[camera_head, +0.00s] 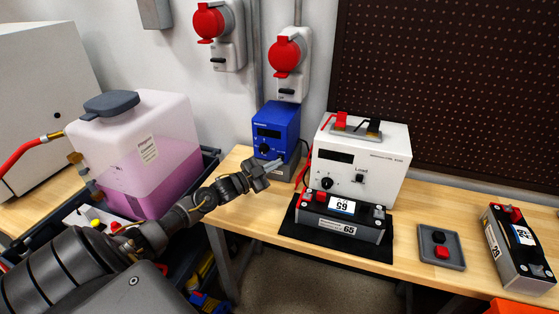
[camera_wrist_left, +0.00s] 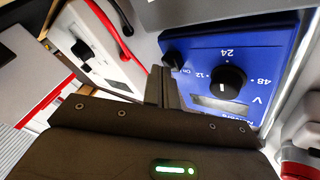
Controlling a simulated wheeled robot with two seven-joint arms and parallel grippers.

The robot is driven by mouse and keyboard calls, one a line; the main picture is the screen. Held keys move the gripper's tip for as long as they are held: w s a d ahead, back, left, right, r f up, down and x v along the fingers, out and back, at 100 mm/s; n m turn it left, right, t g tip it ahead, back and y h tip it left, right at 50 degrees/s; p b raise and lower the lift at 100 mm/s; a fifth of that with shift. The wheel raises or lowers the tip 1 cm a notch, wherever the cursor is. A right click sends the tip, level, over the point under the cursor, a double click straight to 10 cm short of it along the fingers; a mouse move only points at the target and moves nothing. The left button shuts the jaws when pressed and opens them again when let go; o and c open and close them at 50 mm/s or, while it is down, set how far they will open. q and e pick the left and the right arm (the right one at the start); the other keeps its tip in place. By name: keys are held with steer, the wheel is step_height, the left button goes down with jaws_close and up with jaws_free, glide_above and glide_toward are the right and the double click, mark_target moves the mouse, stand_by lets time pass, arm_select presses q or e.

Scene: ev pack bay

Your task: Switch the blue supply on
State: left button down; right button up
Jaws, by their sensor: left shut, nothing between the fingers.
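The blue supply (camera_head: 275,128) stands on the bench against the wall, on a grey base. Its front shows a dark display and a black knob. The left wrist view shows its blue front (camera_wrist_left: 270,50) upside down, with a round knob (camera_wrist_left: 228,80) among voltage marks, a dark display (camera_wrist_left: 225,105) and a small black switch (camera_wrist_left: 173,60) near an "ON" mark. My left gripper (camera_head: 276,165) is shut and empty, just in front of the supply's lower front. Its fingertips (camera_wrist_left: 162,75) appear close to the small switch; I cannot tell whether they touch. My right gripper is not in view.
A white load unit (camera_head: 388,155) stands right of the supply, with a battery (camera_head: 340,224) on a black mat before it. A grey tray (camera_head: 428,258) and another battery (camera_head: 505,265) are farther right. A pink-filled tank (camera_head: 120,120) is left. Red sockets (camera_head: 284,57) hang above.

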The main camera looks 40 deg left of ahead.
arm_select(q)
steer(key=shift+w, duration=0.15)
stand_by(0.5)
steer(key=shift+w+a+b, duration=0.15)
steer(key=shift+w+b, duration=0.15)
steer(key=shift+s, duration=0.1)
steer(key=shift+s+p, duration=0.35)
steer(key=shift+p, duration=0.1)
steer(key=s+d+p, duration=0.2)
steer(key=s+p, duration=0.2)
steer(key=s, duration=0.1)
steer(key=shift+s+d, duration=0.15)
steer(key=shift+s, duration=0.15)
stand_by(0.7)
